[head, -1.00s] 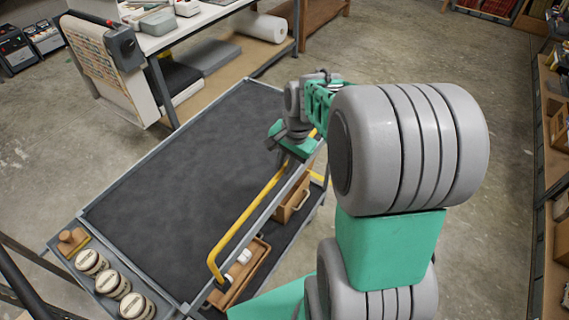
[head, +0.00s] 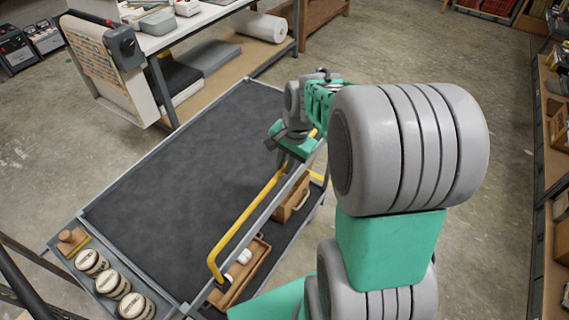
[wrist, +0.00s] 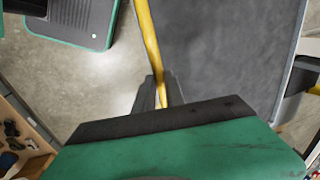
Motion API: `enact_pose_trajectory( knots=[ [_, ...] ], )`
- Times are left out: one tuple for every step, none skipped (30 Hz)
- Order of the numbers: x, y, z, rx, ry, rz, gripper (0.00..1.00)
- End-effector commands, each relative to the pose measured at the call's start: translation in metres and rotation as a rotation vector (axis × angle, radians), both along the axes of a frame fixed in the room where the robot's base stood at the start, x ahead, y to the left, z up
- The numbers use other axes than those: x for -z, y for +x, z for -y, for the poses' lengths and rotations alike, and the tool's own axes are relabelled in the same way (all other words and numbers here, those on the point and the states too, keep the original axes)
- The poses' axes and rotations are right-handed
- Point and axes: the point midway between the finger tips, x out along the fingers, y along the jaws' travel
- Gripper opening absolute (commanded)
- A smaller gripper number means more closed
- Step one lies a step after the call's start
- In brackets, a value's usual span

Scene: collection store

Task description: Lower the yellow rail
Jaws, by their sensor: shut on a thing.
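The yellow rail (head: 245,215) runs along the near long side of the dark-topped cart (head: 180,170). Its near end bends down to the cart's edge, and it stands above the cart top. My gripper (head: 285,162) is at the rail's farther part, and the arm hides the rail's far end in the head view. In the wrist view the rail (wrist: 150,45) runs down between the two dark fingers of my gripper (wrist: 160,92), which are closed around it.
Several round tins (head: 112,282) and a wooden block (head: 72,240) sit on the cart's end shelf. Wooden boxes (head: 293,197) stand on the cart's lower deck under the rail. A workbench (head: 185,30) stands behind the cart. The cart top is bare.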

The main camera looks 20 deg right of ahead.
Motion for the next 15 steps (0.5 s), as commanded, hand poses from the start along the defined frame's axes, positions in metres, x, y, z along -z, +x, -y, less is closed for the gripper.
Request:
enact_pose_trajectory(
  knots=[
    [0.000,-0.001,0.000,0.001,0.000,-0.002,0.00],
    [0.000,-0.001,0.000,0.001,0.000,-0.002,0.00],
    [0.000,-0.001,0.000,0.001,0.000,-0.002,0.00],
    [0.000,-0.001,0.000,0.001,0.000,-0.002,0.00],
    [0.000,-0.001,0.000,0.001,0.000,-0.002,0.00],
    [0.000,-0.001,0.000,0.001,0.000,-0.002,0.00],
    [0.000,-0.001,0.000,0.001,0.000,-0.002,0.00],
    [0.000,-0.001,0.000,0.001,0.000,-0.002,0.00],
    [0.001,-0.001,0.000,0.001,0.001,-0.003,0.00],
    [0.002,-0.001,0.000,0.001,0.001,-0.003,0.00],
    [0.004,-0.001,0.000,0.001,0.000,-0.004,0.00],
    [0.009,-0.001,0.000,0.001,0.000,-0.004,0.00],
    [0.014,-0.001,0.000,0.000,0.001,-0.004,0.00],
    [0.020,-0.001,0.000,0.001,0.001,-0.004,0.00],
    [0.031,-0.001,0.000,0.001,0.001,-0.004,0.00]
  ],
)
